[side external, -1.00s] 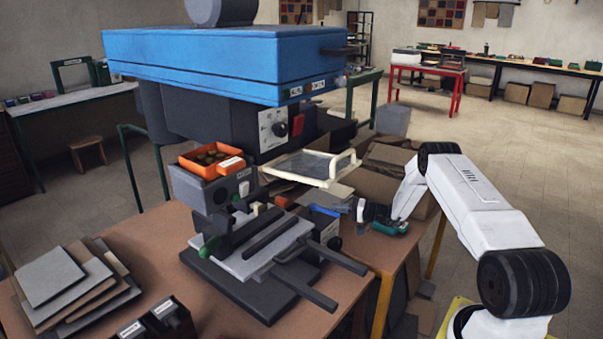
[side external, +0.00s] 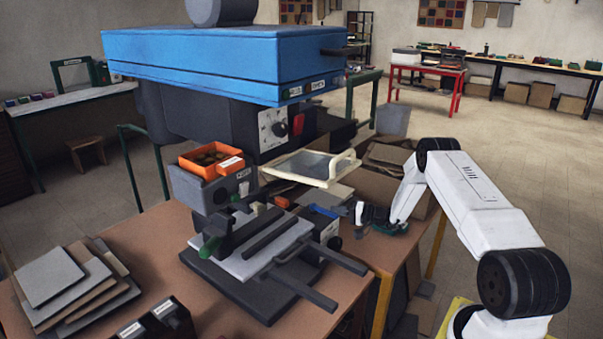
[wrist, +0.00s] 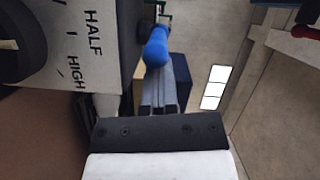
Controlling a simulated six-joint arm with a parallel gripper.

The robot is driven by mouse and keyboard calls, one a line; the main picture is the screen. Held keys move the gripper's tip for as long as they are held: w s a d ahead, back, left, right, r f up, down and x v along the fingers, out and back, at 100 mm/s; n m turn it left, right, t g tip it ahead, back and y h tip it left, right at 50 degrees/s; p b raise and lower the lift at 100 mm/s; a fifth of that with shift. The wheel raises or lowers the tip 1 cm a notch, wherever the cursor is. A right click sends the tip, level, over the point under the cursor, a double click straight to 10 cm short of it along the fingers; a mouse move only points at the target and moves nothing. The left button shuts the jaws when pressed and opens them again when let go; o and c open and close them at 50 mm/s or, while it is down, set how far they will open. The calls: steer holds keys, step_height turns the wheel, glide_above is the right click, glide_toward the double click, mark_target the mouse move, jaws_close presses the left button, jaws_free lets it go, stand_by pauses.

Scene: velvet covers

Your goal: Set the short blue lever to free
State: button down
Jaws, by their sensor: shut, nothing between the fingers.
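The short blue lever shows in the wrist view (wrist: 156,48) as a rounded blue handle beside a white panel. In the side view the blue lever (side external: 323,211) sticks out at the right of the machine's lower front. My gripper (wrist: 160,82) is shut and empty, its fingertips close to the near end of the handle; I cannot tell whether they touch. In the side view my gripper (side external: 359,212) is just right of the lever. The white panel (wrist: 92,50) reads HALF and HIGH. A free mark is not readable, so the lever's setting is unclear.
A large blue machine (side external: 220,65) stands over the table. A cream-framed tray (side external: 312,168) lies behind the lever, and an orange tray (side external: 210,158) sits left. Dark bars (side external: 305,293) extend in front. Stacked boards (side external: 70,280) lie at the left.

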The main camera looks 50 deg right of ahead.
steer(key=shift+a+f+y, duration=0.2)
steer(key=shift+a+y, duration=0.1)
steer(key=shift+a, duration=0.1)
steer(key=s+d+r, duration=0.1)
steer(key=s+d, duration=0.6)
steer(key=s, duration=0.2)
steer(key=shift+s+r, duration=0.35)
steer(key=shift+s, duration=0.05)
steer(key=shift+a, duration=0.1)
